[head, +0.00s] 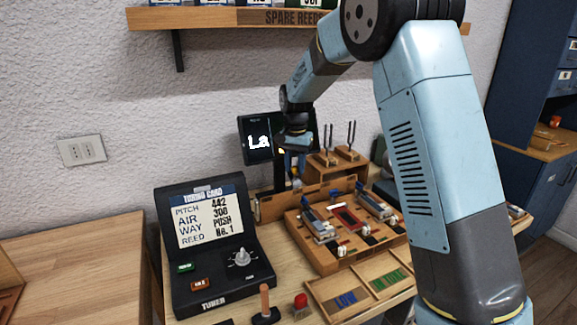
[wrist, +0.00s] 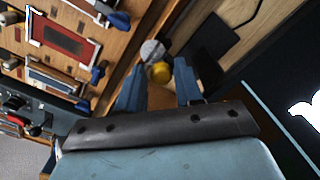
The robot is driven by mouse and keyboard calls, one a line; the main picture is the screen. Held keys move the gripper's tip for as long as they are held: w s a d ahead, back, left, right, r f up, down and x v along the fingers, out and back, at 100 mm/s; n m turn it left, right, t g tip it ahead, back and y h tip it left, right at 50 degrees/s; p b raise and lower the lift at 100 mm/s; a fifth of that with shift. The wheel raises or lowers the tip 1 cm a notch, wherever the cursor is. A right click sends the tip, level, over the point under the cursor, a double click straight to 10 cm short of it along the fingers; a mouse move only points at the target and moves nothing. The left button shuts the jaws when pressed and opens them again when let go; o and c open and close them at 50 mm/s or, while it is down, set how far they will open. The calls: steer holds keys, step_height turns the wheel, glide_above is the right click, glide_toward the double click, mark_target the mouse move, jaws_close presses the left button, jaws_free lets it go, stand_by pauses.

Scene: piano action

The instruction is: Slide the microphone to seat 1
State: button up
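A small object with a rounded grey head (wrist: 152,50) and a yellow band (wrist: 160,72), which looks like the microphone, stands by a wooden rail in the wrist view. My gripper (wrist: 160,78) has its two blue fingers apart, one on each side of it, with a visible gap. I cannot tell whether either finger touches it. In the head view my gripper (head: 293,165) is low behind the wooden action tray (head: 328,262), in front of the dark screen (head: 257,142), and mostly hidden. No seat number is readable in either view.
The tuner console (head: 212,255) stands at the front left. Tuning forks on a wooden block (head: 333,172) are just right of my gripper. The tray holds several blue-and-metal parts and a red piece (head: 345,217). A shelf (head: 210,18) hangs above.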

step_height(320, 180, up, 12)
stand_by(0.6)
steer(key=s+d+r+n+t, duration=0.1)
steer(key=s+d+r, duration=0.3)
steer(key=s+d, duration=0.45)
steer(key=s+d+r+n+t, duration=0.15)
steer(key=s+d+r, duration=0.25)
steer(key=s+d, duration=0.4)
steer(key=s+d+f+t, duration=0.1)
steer(key=s+d+f, duration=0.1)
steer(key=s, duration=0.8)
steer(key=s+d+f+n+t, duration=0.1)
steer(key=s+d+f+t, duration=0.1)
steer(key=s, duration=0.9)
steer(key=shift+d+f, duration=0.6)
steer(key=shift+d, duration=0.5)
